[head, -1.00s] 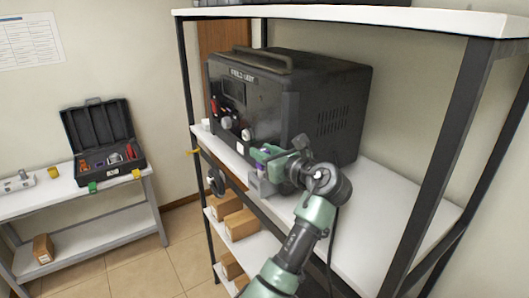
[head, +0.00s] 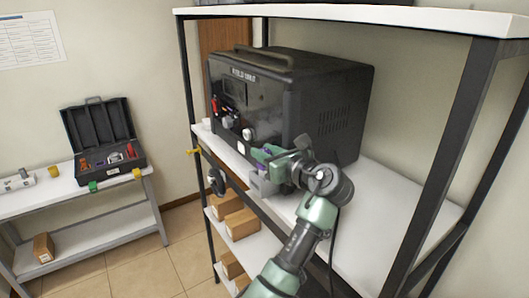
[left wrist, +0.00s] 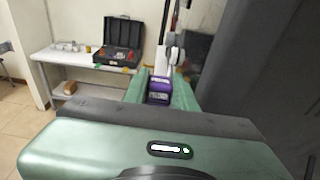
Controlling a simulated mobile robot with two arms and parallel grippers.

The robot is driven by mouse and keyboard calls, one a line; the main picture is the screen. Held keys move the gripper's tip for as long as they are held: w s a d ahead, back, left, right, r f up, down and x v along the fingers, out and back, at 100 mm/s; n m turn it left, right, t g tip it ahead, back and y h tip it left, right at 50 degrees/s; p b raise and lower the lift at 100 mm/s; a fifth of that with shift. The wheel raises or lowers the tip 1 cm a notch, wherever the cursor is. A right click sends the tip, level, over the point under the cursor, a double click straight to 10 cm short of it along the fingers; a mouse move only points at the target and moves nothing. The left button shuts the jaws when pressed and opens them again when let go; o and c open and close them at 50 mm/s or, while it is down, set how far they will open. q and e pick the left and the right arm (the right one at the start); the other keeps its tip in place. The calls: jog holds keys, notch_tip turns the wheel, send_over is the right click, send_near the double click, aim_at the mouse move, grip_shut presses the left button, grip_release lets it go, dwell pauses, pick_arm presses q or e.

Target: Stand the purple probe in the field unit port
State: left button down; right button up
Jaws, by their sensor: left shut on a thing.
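My left gripper (head: 268,152) is shut on the purple probe (left wrist: 159,85), just in front of the field unit's front face. The probe's purple body with a pale label shows between the green fingers in the left wrist view; in the head view only a little purple shows. The field unit (head: 318,105) is a large black box with a top handle, standing on the shelf. Its front panel carries a screen and several fittings. I cannot tell which fitting is the port, nor whether the probe touches it. My right gripper is in neither view.
A grey block (head: 263,184) sits just below my left gripper. The shelf's dark posts and top board (head: 400,17) frame the space. Bare shelf (head: 400,205) lies right of the unit. An open black case (head: 103,140) stands on a side table at left.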

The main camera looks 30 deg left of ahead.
pick_arm(q)
jog(key=shift+f, duration=0.1)
jog(key=shift+f, duration=0.45)
jog(key=c, duration=1.4)
grip_release()
jog(key=shift+d, duration=0.15)
jog(key=v, duration=1.1)
jog(key=shift+s+f, duration=0.1)
jog(key=shift+f, duration=0.05)
